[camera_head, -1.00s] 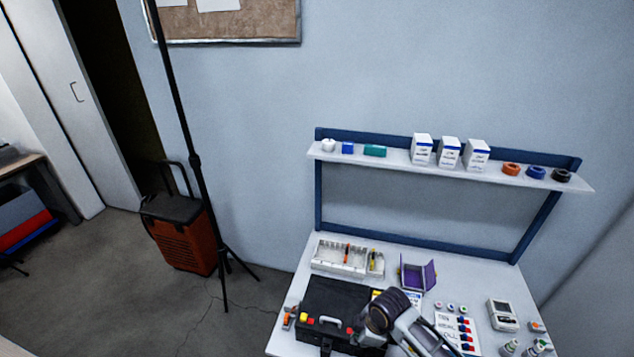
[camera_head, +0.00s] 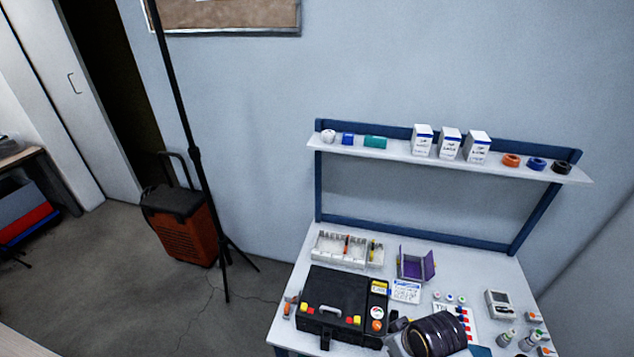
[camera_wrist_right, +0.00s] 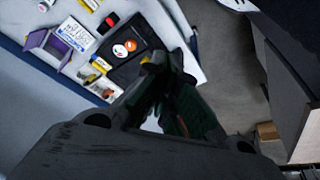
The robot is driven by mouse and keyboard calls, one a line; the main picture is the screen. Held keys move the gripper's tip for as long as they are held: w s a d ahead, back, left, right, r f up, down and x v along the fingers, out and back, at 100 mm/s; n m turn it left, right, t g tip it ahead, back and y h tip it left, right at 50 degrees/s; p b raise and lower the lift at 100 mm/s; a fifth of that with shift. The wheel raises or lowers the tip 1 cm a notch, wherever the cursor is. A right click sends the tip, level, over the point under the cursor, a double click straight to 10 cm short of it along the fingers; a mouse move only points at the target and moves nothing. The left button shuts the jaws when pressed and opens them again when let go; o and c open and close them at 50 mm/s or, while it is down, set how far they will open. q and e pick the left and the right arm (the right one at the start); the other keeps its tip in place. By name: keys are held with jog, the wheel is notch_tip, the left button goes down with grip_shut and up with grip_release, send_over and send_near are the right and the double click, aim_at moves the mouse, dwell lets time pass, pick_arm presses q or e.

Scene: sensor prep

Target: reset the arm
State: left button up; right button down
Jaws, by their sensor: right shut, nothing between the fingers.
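My right arm shows at the bottom of the head view, over the front of the workbench (camera_head: 300,262); its gripper is hard to make out there. In the right wrist view my right gripper (camera_wrist_right: 160,66) is shut with nothing held. Its fingertips appear in front of the black case (camera_wrist_right: 124,42) and the bench edge; the gap to them cannot be judged. My left gripper is not in view.
The black case (camera_head: 345,293) lies closed on the bench, beside my arm. Behind it are a white tray (camera_head: 338,262) and a purple holder (camera_head: 430,266). A white meter (camera_head: 500,304) and small bottles stand at right. A shelf (camera_head: 400,153) with boxes is above.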

jog(key=shift+s+d+r+m+h, duration=0.5)
jog(key=shift+s+d+r+m, duration=0.35)
jog(key=shift+s+d+m, duration=0.85)
notch_tip(320, 180, down, 36)
jog(key=s+g+b, duration=0.1)
jog(key=s+b, duration=0.1)
jog(key=s+d+f+b, duration=0.1)
jog(key=s+d+f, duration=0.1)
jog(key=s+f, duration=0.8)
jog(key=s+d+f+n+g+b, duration=0.1)
jog(key=s+d+f, duration=0.1)
jog(key=s+f, duration=0.9)
jog(key=shift+s+d, duration=0.25)
jog(key=shift+s, duration=0.3)
